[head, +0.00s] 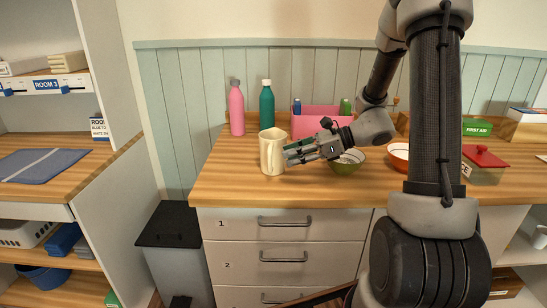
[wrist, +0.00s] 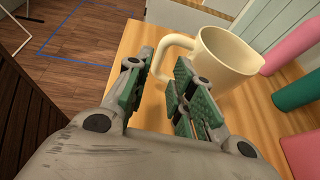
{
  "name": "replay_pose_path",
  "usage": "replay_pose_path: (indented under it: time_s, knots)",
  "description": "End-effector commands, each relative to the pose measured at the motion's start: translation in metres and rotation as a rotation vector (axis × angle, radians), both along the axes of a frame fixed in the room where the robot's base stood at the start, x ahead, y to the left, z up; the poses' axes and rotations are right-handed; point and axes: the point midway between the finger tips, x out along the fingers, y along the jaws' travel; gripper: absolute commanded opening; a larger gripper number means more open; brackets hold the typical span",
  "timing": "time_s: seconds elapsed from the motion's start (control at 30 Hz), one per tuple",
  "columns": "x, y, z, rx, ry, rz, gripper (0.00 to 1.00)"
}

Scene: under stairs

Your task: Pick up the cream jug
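The cream jug (head: 271,153) stands upright on the wooden counter in the head view, near its front left. In the wrist view the cream jug (wrist: 226,54) is ahead and to the right, with its handle towards my gripper. My gripper (head: 293,153) is just right of the jug in the head view, its fingers pointing left. In the wrist view my gripper (wrist: 160,84) is open, with bare counter between its green pads. The handle's curve is just beyond the fingertips, near the right finger. I cannot tell whether they touch.
A pink bottle (head: 237,108) and a teal bottle (head: 267,105) stand behind the jug. A pink bin (head: 315,121), a green bowl (head: 348,161) and an orange bowl (head: 398,156) are to the right. The counter (head: 225,178) is clear left of the jug.

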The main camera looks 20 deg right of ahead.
Motion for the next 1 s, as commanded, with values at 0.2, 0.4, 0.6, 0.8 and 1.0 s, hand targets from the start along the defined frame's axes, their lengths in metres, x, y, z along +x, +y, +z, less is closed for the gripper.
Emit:
replay_pose_path:
  time_s: [0.2,0.4,0.6,0.8,1.0]
  knots:
    - [0.008,0.021,-0.009,0.001,0.007,0.001,0.24]
    - [0.018,0.047,-0.021,0.0,0.008,0.003,0.24]
    - [0.027,0.064,-0.029,0.0,0.007,0.002,0.24]
    - [0.027,0.065,-0.03,-0.001,0.007,0.001,0.24]
    - [0.027,0.065,-0.03,-0.002,0.006,0.001,0.0]
